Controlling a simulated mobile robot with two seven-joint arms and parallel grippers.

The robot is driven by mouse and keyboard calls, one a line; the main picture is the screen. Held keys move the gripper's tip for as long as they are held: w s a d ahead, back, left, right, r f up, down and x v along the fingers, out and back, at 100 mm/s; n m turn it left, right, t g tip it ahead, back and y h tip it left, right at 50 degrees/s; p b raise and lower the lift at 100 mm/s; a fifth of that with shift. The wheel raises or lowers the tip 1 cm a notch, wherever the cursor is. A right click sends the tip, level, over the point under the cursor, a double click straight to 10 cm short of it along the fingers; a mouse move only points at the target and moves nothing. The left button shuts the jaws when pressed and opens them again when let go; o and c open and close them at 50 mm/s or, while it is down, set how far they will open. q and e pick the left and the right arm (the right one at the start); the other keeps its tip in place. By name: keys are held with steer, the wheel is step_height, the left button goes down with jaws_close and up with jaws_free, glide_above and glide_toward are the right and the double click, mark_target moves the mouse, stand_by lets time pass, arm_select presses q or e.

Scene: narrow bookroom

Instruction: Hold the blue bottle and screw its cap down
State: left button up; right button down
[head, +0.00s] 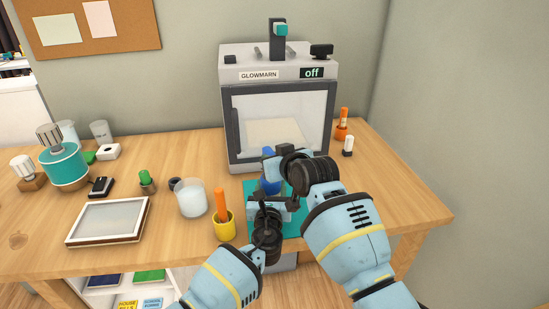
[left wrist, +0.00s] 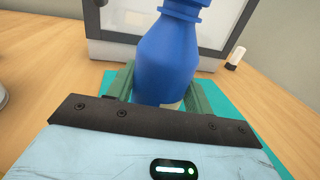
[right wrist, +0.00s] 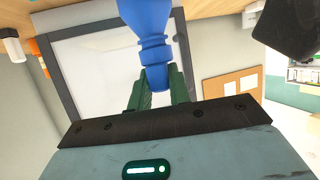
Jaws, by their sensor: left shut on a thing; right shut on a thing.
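The blue bottle (head: 270,186) stands upright over a teal mat (head: 249,188) at the table's front, partly hidden by my arms. My left gripper (head: 277,204) is shut around its lower body. The left wrist view shows the bottle's body (left wrist: 168,55) between the green fingers. My right gripper (head: 274,153) is at the bottle's top. In the right wrist view its green fingers are shut on the blue cap (right wrist: 157,76), in line with the ringed neck (right wrist: 153,43). I cannot tell whether a gap is left under the cap.
A grey box labelled GLOWMARN (head: 277,110) stands close behind the bottle. A yellow cup (head: 224,226) with an orange-handled thing and a white jar (head: 191,198) stand to the left. A framed tray (head: 108,222) lies farther left. The table's right end is mostly clear.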

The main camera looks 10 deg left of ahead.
steer(key=shift+s+a+f, duration=0.1)
steer(key=shift+f, duration=0.2)
steer(key=c, duration=1.2)
jaws_free()
steer(key=shift+c, duration=0.2)
steer(key=shift+r, duration=0.1)
steer(key=shift+o, duration=0.5)
steer(key=o, duration=0.3)
steer(key=shift+r, duration=0.1)
steer(key=shift+n+y, duration=0.3)
steer(key=shift+w+d+n+g+y, duration=0.2)
steer(key=shift+d+n+g+y, duration=0.1)
steer(key=shift+n+g, duration=0.15)
steer(key=shift+w+n+g+y, duration=0.1)
steer(key=shift+n+g+y, duration=0.9)
steer(key=shift+n+g, duration=0.25)
